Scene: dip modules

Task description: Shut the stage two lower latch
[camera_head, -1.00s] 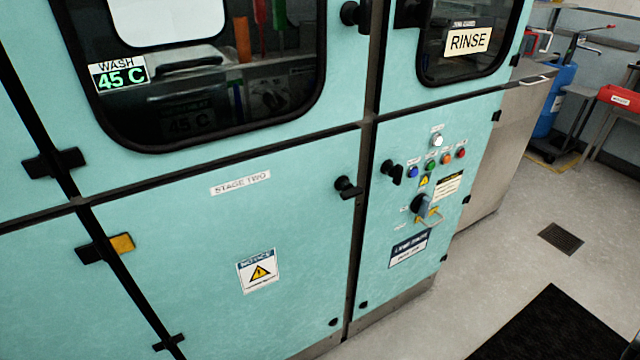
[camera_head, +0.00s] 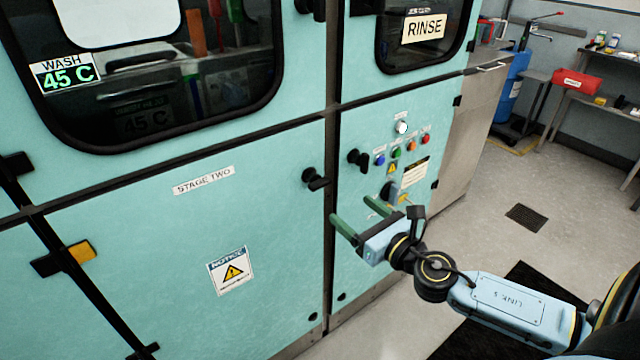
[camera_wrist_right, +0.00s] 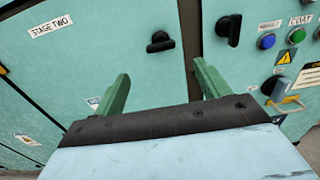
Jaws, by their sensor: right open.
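The stage two lower latch (camera_head: 316,180) is a black turn handle at the right edge of the teal panel (camera_head: 180,250) labelled STAGE TWO (camera_head: 204,180). Its bar lies roughly level across the panel. It also shows in the right wrist view (camera_wrist_right: 160,43), above and between my fingers. My right gripper (camera_head: 352,210) has green fingers spread apart with nothing between them. It is in front of the panels, below and right of the latch in the head view; I see no contact. In the right wrist view the gripper (camera_wrist_right: 161,70) points at the panel. My left gripper is not in view.
A similar black handle (camera_head: 358,160) on the neighbouring panel points more downward. Beside it are coloured buttons (camera_head: 397,152) and a switch with a yellow part (camera_head: 404,198). A dark vertical gap (camera_head: 330,150) separates the panels. The floor (camera_head: 480,250) at right is open, with a dark mat.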

